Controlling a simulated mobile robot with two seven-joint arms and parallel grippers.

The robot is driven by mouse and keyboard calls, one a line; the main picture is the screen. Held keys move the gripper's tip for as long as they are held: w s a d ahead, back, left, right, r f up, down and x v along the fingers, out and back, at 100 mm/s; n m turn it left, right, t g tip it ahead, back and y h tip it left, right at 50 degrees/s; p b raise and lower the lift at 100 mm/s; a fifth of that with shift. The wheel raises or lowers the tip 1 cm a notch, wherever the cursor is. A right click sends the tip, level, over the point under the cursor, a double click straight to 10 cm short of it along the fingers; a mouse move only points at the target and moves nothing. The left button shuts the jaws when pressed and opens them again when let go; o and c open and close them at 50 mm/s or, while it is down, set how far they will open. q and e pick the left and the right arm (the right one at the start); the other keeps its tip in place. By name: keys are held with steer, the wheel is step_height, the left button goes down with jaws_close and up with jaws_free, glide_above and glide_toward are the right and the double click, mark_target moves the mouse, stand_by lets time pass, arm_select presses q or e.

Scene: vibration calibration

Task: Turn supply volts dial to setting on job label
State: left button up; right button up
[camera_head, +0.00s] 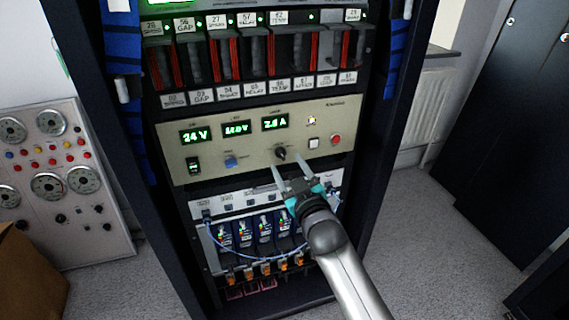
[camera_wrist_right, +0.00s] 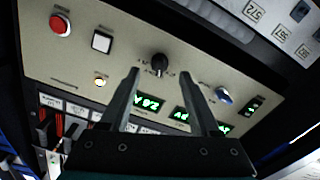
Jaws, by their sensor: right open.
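In the right wrist view, where the panel looks upside down, the black dial (camera_wrist_right: 159,63) shows between and beyond the fingertips (camera_wrist_right: 161,76). Contact cannot be told. I cannot identify the job label. My left gripper is out of view.
A red button (camera_head: 336,139), a white square button (camera_head: 313,143) and a green-lit switch (camera_head: 193,165) share the panel. Labelled modules (camera_head: 260,55) are above; a blue cable (camera_head: 262,256) loops below. Rack posts (camera_head: 385,140) flank the panel. A gauge panel (camera_head: 60,180) stands left.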

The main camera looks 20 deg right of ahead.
mark_target(283, 157)
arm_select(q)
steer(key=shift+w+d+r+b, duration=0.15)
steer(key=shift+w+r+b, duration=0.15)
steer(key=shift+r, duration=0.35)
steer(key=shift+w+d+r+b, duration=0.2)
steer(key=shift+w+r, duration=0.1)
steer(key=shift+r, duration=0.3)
arm_select(e)
steer(key=shift+w, duration=1.65)
jaws_close()
